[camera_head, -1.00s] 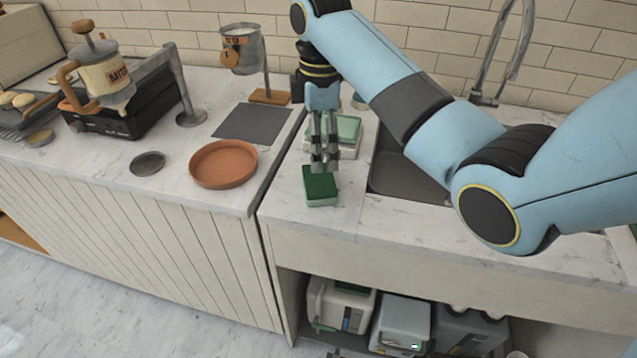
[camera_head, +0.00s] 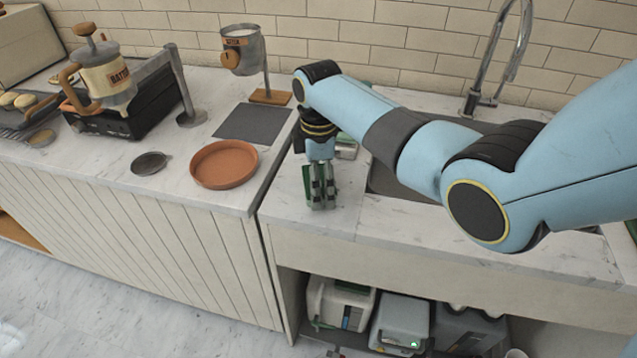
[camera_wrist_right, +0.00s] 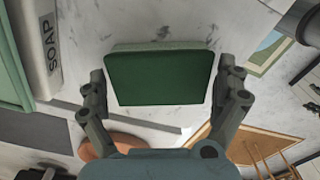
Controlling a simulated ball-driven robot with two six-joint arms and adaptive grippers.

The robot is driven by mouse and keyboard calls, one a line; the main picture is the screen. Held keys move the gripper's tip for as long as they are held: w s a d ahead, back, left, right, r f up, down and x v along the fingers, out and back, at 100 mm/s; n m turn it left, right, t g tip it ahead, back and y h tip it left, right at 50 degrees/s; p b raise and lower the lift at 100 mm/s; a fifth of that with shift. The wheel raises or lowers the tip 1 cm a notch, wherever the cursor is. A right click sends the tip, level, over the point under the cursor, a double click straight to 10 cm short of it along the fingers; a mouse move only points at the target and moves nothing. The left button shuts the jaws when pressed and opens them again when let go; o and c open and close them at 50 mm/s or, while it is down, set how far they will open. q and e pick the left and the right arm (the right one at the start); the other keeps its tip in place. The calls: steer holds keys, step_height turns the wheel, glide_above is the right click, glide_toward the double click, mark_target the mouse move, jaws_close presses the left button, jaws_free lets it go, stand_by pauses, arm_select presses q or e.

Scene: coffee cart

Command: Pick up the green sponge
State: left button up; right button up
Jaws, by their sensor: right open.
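The green sponge (camera_wrist_right: 160,78) lies flat on the marble counter, dark green on top with a paler edge. In the right wrist view it sits between the two spread fingers of my right gripper (camera_wrist_right: 163,95), with a small gap at each side. In the head view my right gripper (camera_head: 321,198) points down over the sponge and hides most of it; a green edge (camera_head: 307,181) shows beside the fingers. The right gripper is open. My left gripper is not in view.
The sink (camera_head: 385,184) and its tall faucet (camera_head: 493,60) are to the right. A terracotta dish (camera_head: 224,165) is on the left counter, across a gap. The counter in front is clear.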

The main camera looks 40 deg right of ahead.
steer(key=shift+c, duration=0.3)
steer(key=c, duration=0.6)
steer(key=shift+r, duration=0.1)
